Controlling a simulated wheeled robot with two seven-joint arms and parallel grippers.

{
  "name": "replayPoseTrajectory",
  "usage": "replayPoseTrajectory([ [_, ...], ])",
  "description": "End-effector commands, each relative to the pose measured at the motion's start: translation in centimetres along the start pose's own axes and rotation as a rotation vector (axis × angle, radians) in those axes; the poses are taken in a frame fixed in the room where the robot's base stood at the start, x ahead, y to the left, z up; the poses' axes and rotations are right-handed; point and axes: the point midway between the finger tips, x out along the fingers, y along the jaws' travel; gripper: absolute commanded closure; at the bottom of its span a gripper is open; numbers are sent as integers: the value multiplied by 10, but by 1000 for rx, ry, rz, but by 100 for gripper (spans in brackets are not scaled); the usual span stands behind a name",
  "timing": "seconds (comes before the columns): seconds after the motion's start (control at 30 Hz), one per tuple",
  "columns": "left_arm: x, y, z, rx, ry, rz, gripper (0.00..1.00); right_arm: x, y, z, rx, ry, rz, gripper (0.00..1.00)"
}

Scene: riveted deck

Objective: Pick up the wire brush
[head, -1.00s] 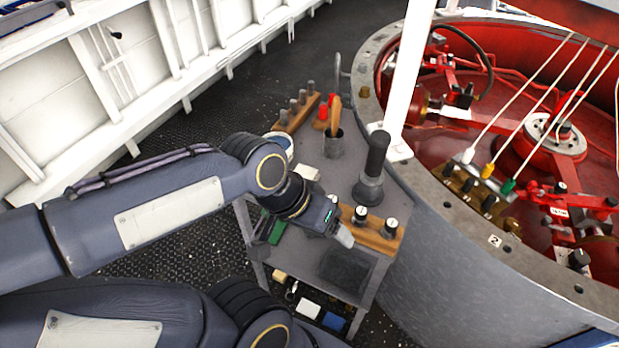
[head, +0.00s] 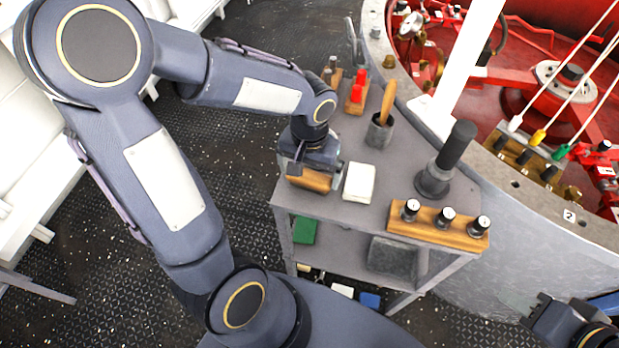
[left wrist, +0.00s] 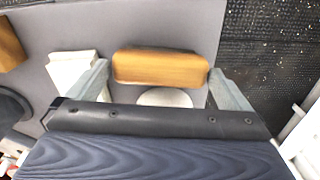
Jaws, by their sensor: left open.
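My left gripper (head: 312,166) is over the near left corner of the grey cart top. In the left wrist view its two fingers (left wrist: 158,72) are open, one at each end of an oblong wooden block (left wrist: 160,66), which also shows under the gripper in the head view (head: 309,180). It may be the wire brush's back; no bristles are visible. I cannot tell whether the fingers touch it. A wooden-handled tool (head: 387,102) stands in a grey cup (head: 378,133). My right gripper (head: 556,318) shows partly at the lower right; its fingers are unclear.
A white block (head: 359,182) lies just right of the left gripper. A black-handled tool (head: 446,160) stands upright near a wooden rack (head: 438,224) with black knobs. A white round thing (left wrist: 165,97) is beside the wooden block. A red machinery well (head: 470,75) adjoins the cart.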

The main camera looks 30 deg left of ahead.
Motion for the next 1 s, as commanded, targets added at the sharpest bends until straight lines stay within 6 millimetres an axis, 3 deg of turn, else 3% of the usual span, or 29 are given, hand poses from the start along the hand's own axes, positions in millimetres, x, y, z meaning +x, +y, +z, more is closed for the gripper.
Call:
replayPoseTrajectory([
  [0.13,19,0,0,-1,-2,-1,0,2,1,1,0,0,0,64],
  [0.4,22,0,0,-1,1,1,0,2,1,1,0,0,0,64],
  [0.63,22,0,0,-1,1,1,29,2,1,1,0,0,0,64],
  [1.0,15,0,-1,-1,4,0,29,0,0,0,0,0,0,64],
])
